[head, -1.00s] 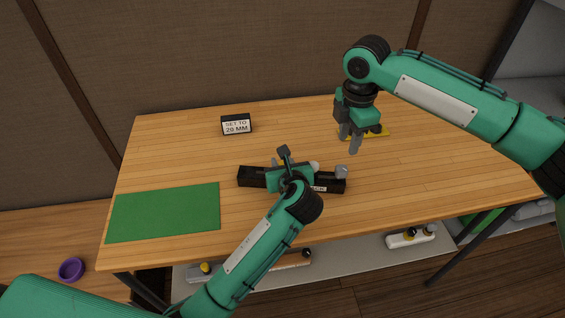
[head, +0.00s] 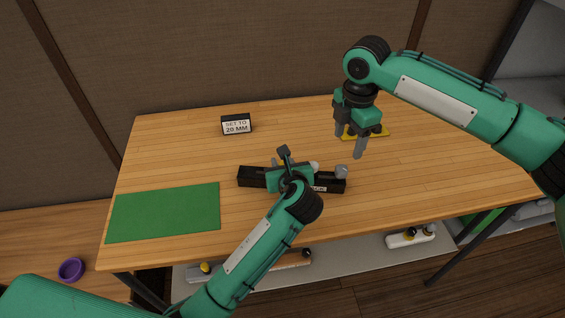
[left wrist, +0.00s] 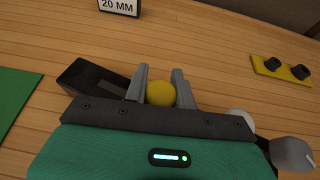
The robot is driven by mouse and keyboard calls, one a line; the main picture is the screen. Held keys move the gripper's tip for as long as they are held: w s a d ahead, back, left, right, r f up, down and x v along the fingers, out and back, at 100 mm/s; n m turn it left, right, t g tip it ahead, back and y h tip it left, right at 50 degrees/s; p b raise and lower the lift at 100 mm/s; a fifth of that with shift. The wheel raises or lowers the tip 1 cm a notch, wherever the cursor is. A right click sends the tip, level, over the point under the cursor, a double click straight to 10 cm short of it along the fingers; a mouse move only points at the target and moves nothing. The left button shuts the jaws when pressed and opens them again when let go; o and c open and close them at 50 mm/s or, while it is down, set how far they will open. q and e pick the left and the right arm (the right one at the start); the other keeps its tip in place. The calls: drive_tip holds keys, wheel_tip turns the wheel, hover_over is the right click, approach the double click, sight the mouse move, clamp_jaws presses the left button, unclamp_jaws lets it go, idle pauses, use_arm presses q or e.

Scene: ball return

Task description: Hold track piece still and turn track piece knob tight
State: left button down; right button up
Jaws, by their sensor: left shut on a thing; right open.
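The track piece (head: 252,177) is a long black bar lying on the table, with a partly hidden white label. Its grey knob (head: 341,171) stands at the right end and also shows at the right of the left wrist view (left wrist: 292,153). My left gripper (head: 283,163) is shut across the middle of the bar and hides part of it. In the left wrist view a yellow round part (left wrist: 161,94) sits between the fingers. My right gripper (head: 350,143) is open and empty, above the table, behind and slightly right of the knob.
A yellow plate with black knobs (head: 377,132) lies behind my right gripper. A sign reading "SET TO 20 MM" (head: 236,125) stands at the back. A green mat (head: 165,212) lies at left. A white round part (left wrist: 240,122) is beside the bar's middle. The table's right side is clear.

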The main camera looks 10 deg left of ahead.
sight(342, 168)
drive_tip(key=n, duration=0.3)
drive_tip(key=f+n, duration=0.1)
drive_tip(key=n, duration=0.2)
drive_tip(key=shift+f, duration=4.85)
drive_tip(key=c, duration=1)
